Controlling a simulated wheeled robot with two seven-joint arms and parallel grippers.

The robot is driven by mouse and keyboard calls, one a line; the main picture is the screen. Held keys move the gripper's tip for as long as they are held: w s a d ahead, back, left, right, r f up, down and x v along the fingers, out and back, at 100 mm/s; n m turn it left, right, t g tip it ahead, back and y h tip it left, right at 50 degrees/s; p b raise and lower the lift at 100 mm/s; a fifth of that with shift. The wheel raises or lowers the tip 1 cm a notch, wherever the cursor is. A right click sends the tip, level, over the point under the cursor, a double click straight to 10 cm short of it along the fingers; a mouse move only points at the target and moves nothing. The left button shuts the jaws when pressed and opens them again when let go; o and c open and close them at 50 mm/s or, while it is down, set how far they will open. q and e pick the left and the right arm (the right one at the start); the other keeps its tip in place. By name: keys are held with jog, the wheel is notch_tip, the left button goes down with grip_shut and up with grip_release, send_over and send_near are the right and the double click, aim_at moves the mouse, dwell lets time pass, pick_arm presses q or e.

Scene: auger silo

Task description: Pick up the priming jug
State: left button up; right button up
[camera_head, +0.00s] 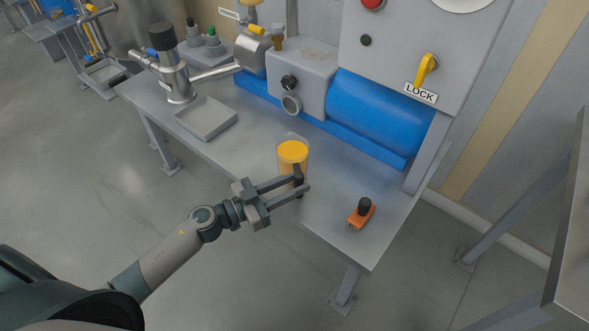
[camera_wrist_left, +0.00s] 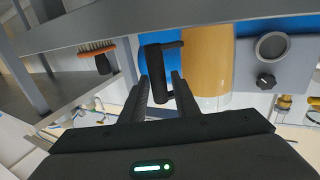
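The priming jug (camera_head: 294,152) is a clear vessel with amber-yellow contents and a black handle. It stands upright on the metal bench, and its handle faces my left gripper (camera_head: 301,180). In the left wrist view the yellow jug body (camera_wrist_left: 208,65) fills the upper middle. Its black handle (camera_wrist_left: 157,68) lies between the two fingers of my left gripper (camera_wrist_left: 162,84). The fingers are apart, one on each side of the handle, and do not look closed on it. My right gripper is not in view.
The metal bench (camera_head: 255,165) also carries an orange brush-like tool with a black knob (camera_head: 361,213) to the right and a shallow grey tray (camera_head: 206,118) to the left. A blue cylinder (camera_head: 375,110) and grey pump housing (camera_head: 303,78) stand behind the jug. A yellow lever (camera_head: 426,68) sits above a LOCK label.

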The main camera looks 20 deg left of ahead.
pick_arm(q)
jog(key=shift+w+d, duration=0.15)
jog(key=shift+x, duration=2.55)
jog(key=shift+r, duration=0.15)
grip_shut()
